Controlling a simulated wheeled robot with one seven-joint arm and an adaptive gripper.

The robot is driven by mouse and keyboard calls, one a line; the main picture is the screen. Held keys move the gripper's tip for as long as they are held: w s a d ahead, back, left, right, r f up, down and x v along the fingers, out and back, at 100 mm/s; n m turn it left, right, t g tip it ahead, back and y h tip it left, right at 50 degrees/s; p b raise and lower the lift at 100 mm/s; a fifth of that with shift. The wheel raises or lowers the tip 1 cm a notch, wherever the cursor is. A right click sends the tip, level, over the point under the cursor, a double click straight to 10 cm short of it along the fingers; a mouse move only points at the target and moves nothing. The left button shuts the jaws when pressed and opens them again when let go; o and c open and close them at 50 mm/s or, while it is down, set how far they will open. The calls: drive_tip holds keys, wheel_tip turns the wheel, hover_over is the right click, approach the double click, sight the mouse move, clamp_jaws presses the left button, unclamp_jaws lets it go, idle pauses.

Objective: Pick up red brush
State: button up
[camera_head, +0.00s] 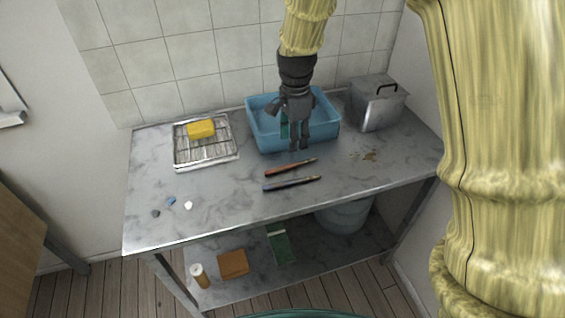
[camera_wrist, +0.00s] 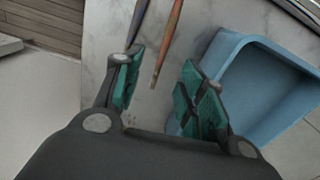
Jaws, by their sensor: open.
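The red brush (camera_head: 291,167) lies on the grey marbled table, in front of the blue tub. A dark blue brush (camera_head: 292,183) lies roughly parallel, nearer the table's front edge. My gripper (camera_head: 299,148) is above the table by the front of the tub, behind the red brush. In the wrist view my gripper (camera_wrist: 157,88) is open and empty. There the red brush (camera_wrist: 168,46) shows between the two green-padded fingers, its tip end pointing toward the gripper. The blue brush (camera_wrist: 138,22) shows left of it, partly hidden by the left finger.
The blue tub (camera_head: 265,139) stands close behind my gripper; it fills the right of the wrist view. A wire rack (camera_head: 190,156) with a yellow sponge (camera_head: 201,128) is at left, a lidded metal box (camera_head: 378,108) at right. Small pebbles (camera_head: 171,201) lie front left. The table's front middle is clear.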

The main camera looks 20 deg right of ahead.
sight(292, 163)
drive_tip(key=f, duration=0.4)
drive_tip(key=shift+w+a+f, duration=0.1)
drive_tip(key=shift+w+a, duration=0.1)
drive_tip(key=shift+a, duration=0.1)
drive_tip(key=shift+s+f+p, duration=0.1)
drive_tip(key=shift+f+p, duration=0.2)
drive_tip(key=shift+f, duration=0.15)
drive_tip(key=shift+w+d+f+p, duration=0.15)
drive_tip(key=shift+f+p, duration=0.15)
drive_tip(key=shift+f, duration=1)
drive_tip(key=shift+w+d+f+p, duration=0.15)
drive_tip(key=shift+f+p, duration=0.1)
drive_tip(key=shift+f, duration=1.05)
drive_tip(key=c, duration=0.9)
